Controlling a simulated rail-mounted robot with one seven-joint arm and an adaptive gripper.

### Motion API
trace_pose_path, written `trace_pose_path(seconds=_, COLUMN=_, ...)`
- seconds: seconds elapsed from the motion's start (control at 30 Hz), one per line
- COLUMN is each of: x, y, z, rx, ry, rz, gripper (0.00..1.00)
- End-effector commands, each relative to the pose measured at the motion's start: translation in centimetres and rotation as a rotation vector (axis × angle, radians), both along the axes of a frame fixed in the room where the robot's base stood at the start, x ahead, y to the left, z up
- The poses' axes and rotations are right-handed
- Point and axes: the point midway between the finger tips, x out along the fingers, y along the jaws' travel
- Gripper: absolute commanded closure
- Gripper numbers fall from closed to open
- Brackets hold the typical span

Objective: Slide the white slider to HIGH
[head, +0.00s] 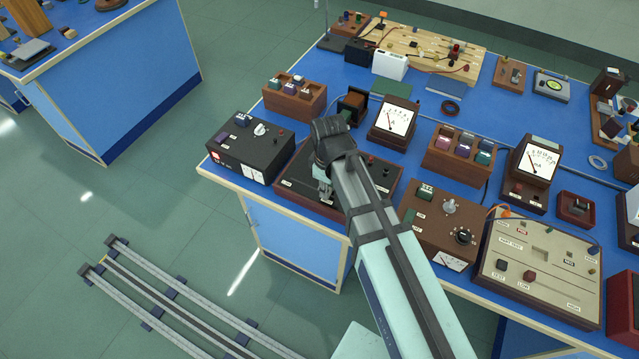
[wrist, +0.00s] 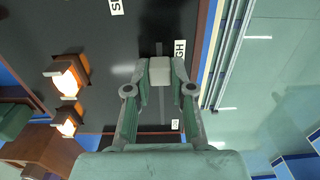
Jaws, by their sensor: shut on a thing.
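The white slider (wrist: 160,71) sits in a dark slot on the black panel (wrist: 110,40) of a wood-framed box. In the wrist view it is beside a white label ending in "GH" (wrist: 180,52). A smaller label (wrist: 175,125), too small to read surely, lies at the slot's other end. My gripper (wrist: 160,78) is shut on the slider, one finger on each side. In the head view my gripper (head: 325,192) is low over the front left of the black-topped box (head: 374,192). The slider cannot be made out there.
Two lit lamps (wrist: 68,77) stand on the panel in the wrist view. A black box with knobs (head: 250,150) is to the left, and a brown box with dials (head: 440,225) to the right. A meter (head: 393,120) stands behind. The blue bench's front edge is close; open floor lies beyond.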

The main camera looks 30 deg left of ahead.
Motion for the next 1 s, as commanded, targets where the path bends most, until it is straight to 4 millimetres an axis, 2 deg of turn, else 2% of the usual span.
trace_pose_path(seconds=0.1, x=0.0, y=-0.9, z=0.0, rx=-0.001, ry=0.002, rz=0.000, gripper=1.00)
trace_pose_path(seconds=0.4, x=0.0, y=-1.2, z=0.0, rx=-0.008, ry=0.000, rz=-0.001, gripper=1.00)
trace_pose_path(seconds=0.43, x=0.0, y=-1.2, z=0.0, rx=-0.008, ry=0.000, rz=-0.001, gripper=0.67)
trace_pose_path(seconds=0.47, x=0.0, y=-1.2, z=0.0, rx=-0.007, ry=0.000, rz=-0.001, gripper=0.56)
trace_pose_path(seconds=0.5, x=0.0, y=-1.2, z=0.0, rx=-0.006, ry=0.000, rz=-0.001, gripper=0.52)
trace_pose_path(seconds=0.83, x=0.1, y=-0.9, z=0.2, rx=-0.001, ry=0.000, rz=0.000, gripper=0.52)
trace_pose_path(seconds=1.0, x=0.1, y=-0.9, z=1.5, rx=0.001, ry=-0.001, rz=0.000, gripper=0.52)
